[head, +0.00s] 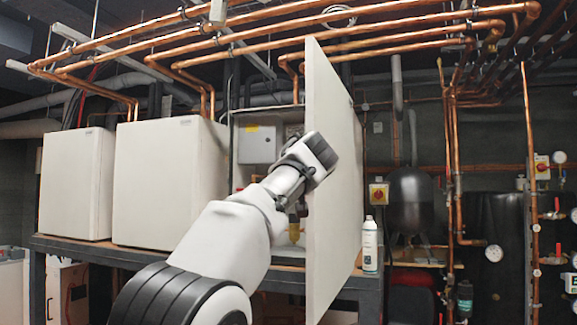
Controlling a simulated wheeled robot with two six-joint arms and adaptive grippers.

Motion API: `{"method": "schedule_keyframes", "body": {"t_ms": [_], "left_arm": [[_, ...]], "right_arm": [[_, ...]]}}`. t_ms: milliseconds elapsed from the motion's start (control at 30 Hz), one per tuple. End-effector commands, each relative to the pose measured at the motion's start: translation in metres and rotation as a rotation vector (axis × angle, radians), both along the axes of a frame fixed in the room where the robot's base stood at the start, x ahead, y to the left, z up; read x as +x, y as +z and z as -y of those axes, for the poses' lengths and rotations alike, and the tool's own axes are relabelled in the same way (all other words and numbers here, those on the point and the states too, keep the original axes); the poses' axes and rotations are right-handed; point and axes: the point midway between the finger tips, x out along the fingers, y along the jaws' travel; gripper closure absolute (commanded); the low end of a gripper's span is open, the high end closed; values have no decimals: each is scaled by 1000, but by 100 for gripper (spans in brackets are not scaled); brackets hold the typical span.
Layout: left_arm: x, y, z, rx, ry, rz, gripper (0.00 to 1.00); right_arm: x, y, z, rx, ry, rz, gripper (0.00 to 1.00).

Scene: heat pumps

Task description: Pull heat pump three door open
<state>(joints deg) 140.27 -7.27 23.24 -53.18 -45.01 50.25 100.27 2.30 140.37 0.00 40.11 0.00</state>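The heat pump three door (335,215) is a tall white panel. It stands swung well out from the rightmost cabinet (234,150), and its far side is at the right of that cabinet. Part of the interior shows, with a grey box (258,144) inside. My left gripper (322,152) is in front of the opening and overlaps the door's near edge in the picture. Its fingers are too small and dark to tell their opening, and I cannot tell whether it touches the door. My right gripper is not in view.
Two closed white heat pumps (76,184) (165,180) stand to the left on a dark bench (95,252). A white bottle (370,245) stands just right of the door. Copper pipes (400,30) run overhead. A dark vessel (410,200) and gauges (494,253) are at the right.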

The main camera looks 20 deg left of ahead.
Motion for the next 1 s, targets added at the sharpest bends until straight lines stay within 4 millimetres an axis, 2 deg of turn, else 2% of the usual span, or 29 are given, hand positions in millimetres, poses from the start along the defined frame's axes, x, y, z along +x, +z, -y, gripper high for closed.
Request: {"method": "schedule_keyframes", "body": {"t_ms": [33, 367, 400, 833, 1000], "left_arm": [[0, 5, 2, 5, -7, 10, 100], [-1, 6, 2, 4, -7, 11, 100], [-1, 6, 2, 4, -8, 11, 78], [-1, 3, 1, 2, -3, 6, 78], [-6, 4, 5, 4, -3, 5, 78]], "right_arm": [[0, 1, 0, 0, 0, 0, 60], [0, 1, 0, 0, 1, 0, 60], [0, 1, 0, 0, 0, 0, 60], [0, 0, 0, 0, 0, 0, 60], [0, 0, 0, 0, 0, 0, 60]]}}
